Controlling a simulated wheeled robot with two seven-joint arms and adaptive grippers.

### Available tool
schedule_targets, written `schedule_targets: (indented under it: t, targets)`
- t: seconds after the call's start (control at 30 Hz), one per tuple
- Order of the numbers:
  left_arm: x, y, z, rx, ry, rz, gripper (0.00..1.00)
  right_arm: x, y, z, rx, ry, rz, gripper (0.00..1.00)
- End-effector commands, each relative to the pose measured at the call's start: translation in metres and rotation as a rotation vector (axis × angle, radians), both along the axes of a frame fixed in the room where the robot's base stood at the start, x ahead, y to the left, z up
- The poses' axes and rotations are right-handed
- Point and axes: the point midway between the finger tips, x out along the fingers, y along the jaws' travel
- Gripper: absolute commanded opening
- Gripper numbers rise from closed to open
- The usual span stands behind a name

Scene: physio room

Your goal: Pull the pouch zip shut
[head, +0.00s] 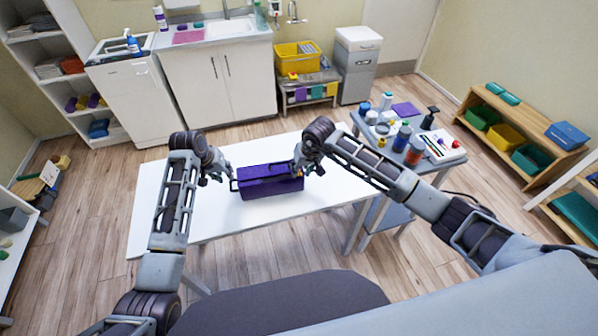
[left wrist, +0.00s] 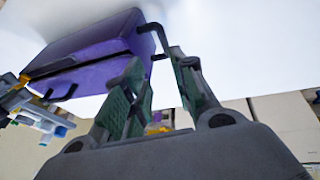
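The purple pouch (head: 268,188) lies on the white table (head: 185,225), with a dark seam along its upper edge. It also shows in the left wrist view (left wrist: 95,62), with a black loop (left wrist: 152,30) at its near end. My left gripper (head: 229,176) is at the pouch's left end. In the left wrist view its green-padded fingers (left wrist: 157,62) are apart, with the loop near their tips; I see no grip on it. My right gripper (head: 305,170) is at the pouch's right end, beside a small yellow-orange piece (left wrist: 24,80); whether it holds this piece is unclear.
A side table (head: 440,158) crowded with bottles stands right of the white table, close under my right arm. A sink cabinet (head: 218,82) and a yellow crate (head: 297,60) are at the back. The white table is bare around the pouch.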

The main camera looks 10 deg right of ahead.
Motion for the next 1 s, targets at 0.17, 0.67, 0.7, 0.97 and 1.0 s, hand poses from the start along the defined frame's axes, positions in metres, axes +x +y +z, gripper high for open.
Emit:
schedule_targets:
  t: [0.17,0.67,0.7,0.97,1.0]
  targets:
    - [0.0000,0.0000,0.0000,0.000,0.000,0.000,0.27,-0.0002,-0.0006,-0.0057,-0.001,0.001,0.000,0.32]
    - [0.0000,-0.0001,0.0000,0.000,0.000,0.000,0.27,-0.0001,-0.0003,-0.0089,0.000,0.000,0.000,0.32]
    - [0.0000,-0.0001,0.0000,0.000,0.000,0.000,0.27,-0.0001,-0.0003,-0.0089,0.000,0.000,0.000,0.32]
    - [0.0000,-0.0001,0.0000,0.000,0.000,0.000,0.27,-0.0002,-0.0002,-0.0089,0.000,0.000,0.000,0.12]
    - [0.0000,-0.0001,0.0000,0.000,0.000,0.000,0.27,-0.0002,-0.0002,-0.0089,0.000,0.000,0.000,0.06]
